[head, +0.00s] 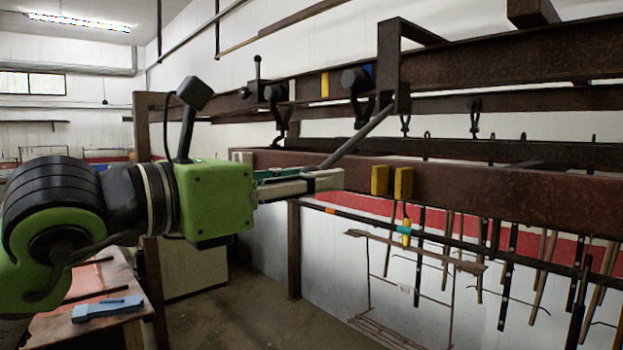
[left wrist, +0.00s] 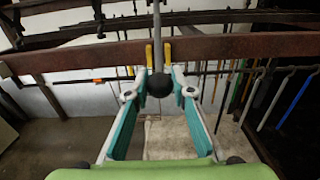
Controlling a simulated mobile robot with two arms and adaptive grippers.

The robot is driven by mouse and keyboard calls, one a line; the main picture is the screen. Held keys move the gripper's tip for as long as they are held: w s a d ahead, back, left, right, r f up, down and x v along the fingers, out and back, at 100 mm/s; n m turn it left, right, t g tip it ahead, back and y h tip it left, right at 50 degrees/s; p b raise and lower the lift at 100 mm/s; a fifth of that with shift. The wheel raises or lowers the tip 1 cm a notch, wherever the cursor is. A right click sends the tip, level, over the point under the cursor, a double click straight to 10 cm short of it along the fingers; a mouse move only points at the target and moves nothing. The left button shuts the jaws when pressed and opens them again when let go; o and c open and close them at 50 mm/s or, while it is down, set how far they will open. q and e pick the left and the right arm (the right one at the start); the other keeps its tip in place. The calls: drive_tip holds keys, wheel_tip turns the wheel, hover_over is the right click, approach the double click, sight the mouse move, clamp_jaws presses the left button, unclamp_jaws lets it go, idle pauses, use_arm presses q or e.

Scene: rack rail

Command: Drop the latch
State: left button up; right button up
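A grey bar, which looks like the latch (head: 358,137), slants down and left from a rusty bracket (head: 402,100) in the head view. In the left wrist view the latch (left wrist: 157,40) ends in a black ball knob (left wrist: 159,85). My left gripper (head: 335,180) is at the bar's lower end, which it hides in the head view. In the left wrist view the gripper (left wrist: 159,92) is open, with the knob between its fingers and a gap on both sides. Two yellow blocks (head: 380,180) (head: 403,184) sit on the rusty beam right of the gripper. My right gripper is not in view.
The rusty beam (head: 500,196) runs across just beyond the fingertips. Black hangers (head: 357,84) hang from the upper rail. Several rods (head: 508,265) hang below right. A table (head: 95,330) with a blue object (head: 107,308) stands at lower left.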

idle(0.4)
use_arm(q)
drive_tip(key=shift+o, duration=0.2)
drive_tip(key=shift+w+d+f+b, duration=0.15)
drive_tip(key=shift+d+f+b, duration=0.1)
drive_tip(key=shift+f+b, duration=0.5)
drive_tip(key=shift+w+d+f+b, duration=0.3)
drive_tip(key=shift+d+f+b, duration=0.1)
drive_tip(key=shift+f+b, duration=0.25)
drive_tip(key=shift+w+d+f+b, duration=0.3)
drive_tip(key=shift+d+f+b, duration=0.15)
drive_tip(key=shift+f+b, duration=0.15)
drive_tip(key=shift+w+d+f+b, duration=0.3)
drive_tip(key=shift+d+f+b, duration=0.1)
drive_tip(key=shift+f+b, duration=0.2)
drive_tip(key=shift+c, duration=0.2)
drive_tip(key=w+d+f+b, duration=0.3)
drive_tip(key=w+d, duration=0.5)
drive_tip(key=d, duration=0.3)
drive_tip(key=shift+w+d+f, duration=0.2)
drive_tip(key=shift+d+f, duration=0.1)
drive_tip(key=shift+f, duration=0.55)
drive_tip(key=o, duration=1)
drive_tip(key=shift+f+b, duration=0.1)
drive_tip(key=shift+b, duration=0.2)
